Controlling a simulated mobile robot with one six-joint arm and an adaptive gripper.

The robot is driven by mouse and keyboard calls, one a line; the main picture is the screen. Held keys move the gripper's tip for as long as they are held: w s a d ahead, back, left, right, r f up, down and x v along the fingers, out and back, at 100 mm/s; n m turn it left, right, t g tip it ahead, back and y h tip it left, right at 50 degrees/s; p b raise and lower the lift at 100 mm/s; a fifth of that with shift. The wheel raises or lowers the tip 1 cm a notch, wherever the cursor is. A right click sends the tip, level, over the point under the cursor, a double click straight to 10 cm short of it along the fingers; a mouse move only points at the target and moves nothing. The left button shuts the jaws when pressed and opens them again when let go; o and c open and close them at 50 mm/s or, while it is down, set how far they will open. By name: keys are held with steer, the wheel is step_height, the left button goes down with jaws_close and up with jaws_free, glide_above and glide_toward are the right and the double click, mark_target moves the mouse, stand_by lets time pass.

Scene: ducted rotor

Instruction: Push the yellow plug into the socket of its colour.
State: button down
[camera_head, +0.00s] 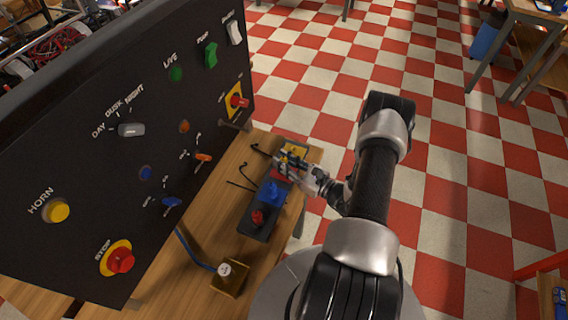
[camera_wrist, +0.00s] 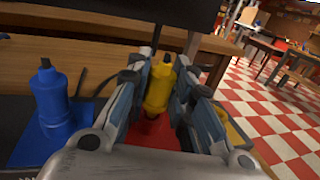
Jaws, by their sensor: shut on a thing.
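My gripper (camera_head: 290,165) is shut on the yellow plug (camera_wrist: 160,84), which stands roughly upright between the fingers in the wrist view. A red socket block (camera_wrist: 150,136) lies below and in front of the plug; I cannot tell whether they touch. The yellow socket block (camera_wrist: 238,138) shows to the right behind my finger, and in the head view yellow (camera_head: 295,151) shows at the far end of the dark strip. The socket's opening is hidden. A blue plug (camera_wrist: 48,95) stands in the blue block to the left, also in the head view (camera_head: 272,190).
A red plug (camera_head: 258,217) is at the near end of the dark strip (camera_head: 254,232). The black switch panel (camera_head: 100,180) rises on the left. Thin dark hooks (camera_head: 245,166) lie on the wooden table (camera_head: 210,200). A small brass-coloured box (camera_head: 231,277) stands nearer.

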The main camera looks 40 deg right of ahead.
mark_target(284, 159)
step_height(284, 159, up, 19)
steer(key=p, duration=0.4)
steer(key=shift+f, duration=0.2)
steer(key=shift+f, duration=0.15)
steer(key=w+d+f+b, duration=0.1)
steer(key=d+f+b, duration=0.1)
steer(key=f+b, duration=0.2)
steer(key=w+d+f+b, duration=0.2)
steer(key=d+f+b, duration=0.1)
steer(key=f+b, duration=0.2)
steer(key=w+d+f+b, duration=0.1)
steer(key=d+f+b, duration=0.2)
steer(key=f+b, duration=0.2)
steer(key=shift+w+d+f, duration=0.1)
steer(key=shift+w+f, duration=0.1)
steer(key=shift+f, duration=0.25)
steer(key=shift+w+f, duration=0.2)
steer(key=shift+f, duration=0.25)
steer(key=shift+f+b, duration=0.65)
steer(key=shift+f, duration=0.1)
steer(key=shift+f, duration=1.2)
steer(key=c, duration=1.3)
jaws_free()
steer(key=shift+c, duration=0.2)
steer(key=v, duration=1.2)
